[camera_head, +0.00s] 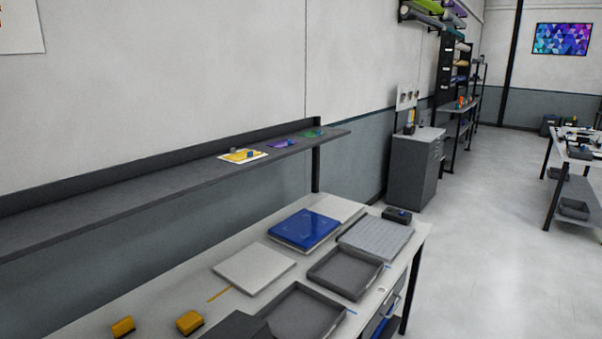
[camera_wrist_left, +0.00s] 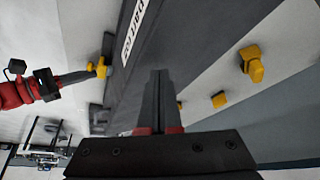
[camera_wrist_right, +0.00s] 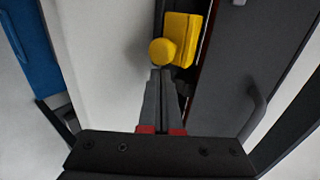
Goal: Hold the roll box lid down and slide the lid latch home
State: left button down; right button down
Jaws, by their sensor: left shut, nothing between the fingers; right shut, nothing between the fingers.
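The dark grey roll box (camera_wrist_left: 190,60) with a white label fills the middle of the left wrist view; its near corner shows at the bottom of the head view (camera_head: 240,328). My left gripper (camera_wrist_left: 157,75) is shut and empty, with its tips over the dark lid; I cannot tell if they touch it. The yellow lid latch (camera_wrist_right: 182,40) with a round knob shows in the right wrist view. My right gripper (camera_wrist_right: 160,74) is shut and empty, its tips right at the knob. The left wrist view also shows the latch (camera_wrist_left: 101,68) beside my red right arm.
Two yellow blocks (camera_head: 123,326) (camera_head: 189,322) sit on the white bench (camera_head: 190,280). Grey trays (camera_head: 345,272), a white panel (camera_head: 254,267) and a blue sheet (camera_head: 304,229) lie farther along. A shelf (camera_head: 130,195) runs along the wall.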

pick_arm(q)
jog(key=shift+f, duration=0.15)
jog(key=shift+f, duration=0.5)
jog(key=shift+s+d+f, duration=1)
jog(key=shift+d+f, duration=0.2)
jog(key=shift+d, duration=0.1)
dwell(6.0)
